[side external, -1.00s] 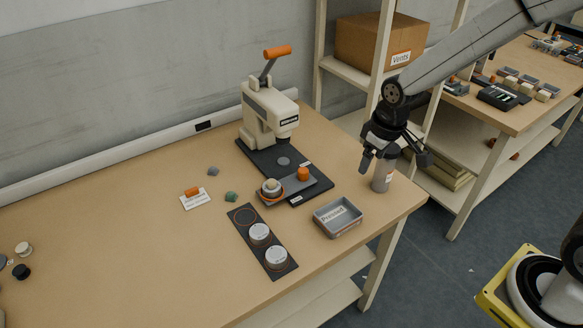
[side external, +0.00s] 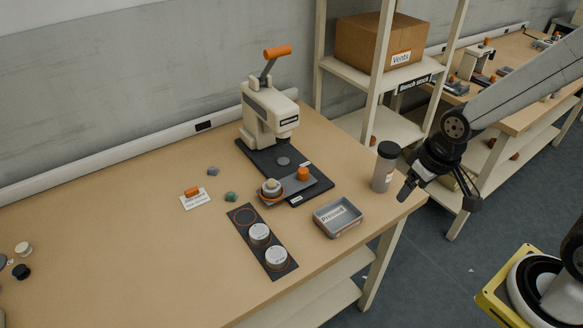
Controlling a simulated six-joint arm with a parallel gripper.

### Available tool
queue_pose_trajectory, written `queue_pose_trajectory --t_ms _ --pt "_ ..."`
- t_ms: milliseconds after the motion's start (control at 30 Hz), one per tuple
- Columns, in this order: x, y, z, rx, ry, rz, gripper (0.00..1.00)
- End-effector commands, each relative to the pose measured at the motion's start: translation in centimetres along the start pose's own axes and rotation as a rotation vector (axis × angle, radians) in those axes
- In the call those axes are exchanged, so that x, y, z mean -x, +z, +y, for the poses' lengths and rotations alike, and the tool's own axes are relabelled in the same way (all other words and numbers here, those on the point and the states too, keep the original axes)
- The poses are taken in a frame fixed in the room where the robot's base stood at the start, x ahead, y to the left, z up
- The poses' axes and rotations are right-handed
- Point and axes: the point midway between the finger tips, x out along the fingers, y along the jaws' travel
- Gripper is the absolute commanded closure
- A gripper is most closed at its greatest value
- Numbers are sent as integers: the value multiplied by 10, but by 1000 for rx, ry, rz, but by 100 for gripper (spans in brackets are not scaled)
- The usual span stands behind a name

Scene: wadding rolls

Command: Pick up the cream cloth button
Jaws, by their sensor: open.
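A small cream round piece (side external: 23,248), which looks like the cream cloth button, lies at the far left of the table beside a black round piece (side external: 21,271). Another cream knob-like piece (side external: 271,186) sits in an orange-ringed holder in front of the press; I cannot tell its material. My gripper (side external: 438,198) is open and appears empty, at the table's right corner, far from both cream pieces. One finger is near the grey bottle and the other is beyond the table edge.
A cream press (side external: 265,113) with an orange handle stands at the back on a dark base. A grey tray (side external: 338,219), a dark strip (side external: 251,243) with white-topped round pieces, and a dark-capped bottle (side external: 384,168) stand nearby. The table's left middle is mostly clear.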

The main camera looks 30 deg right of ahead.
Motion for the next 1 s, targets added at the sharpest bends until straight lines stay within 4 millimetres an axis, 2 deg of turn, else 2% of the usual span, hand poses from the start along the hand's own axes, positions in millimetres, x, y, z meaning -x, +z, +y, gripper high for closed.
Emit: queue_pose_trajectory --t_ms 567,767,1000 --pt "-1 -6 -1 12 -2 0 17" --pt "-6 -33 -7 66 -12 -2 17" --pt "-23 -93 -23 198 -40 -5 17"
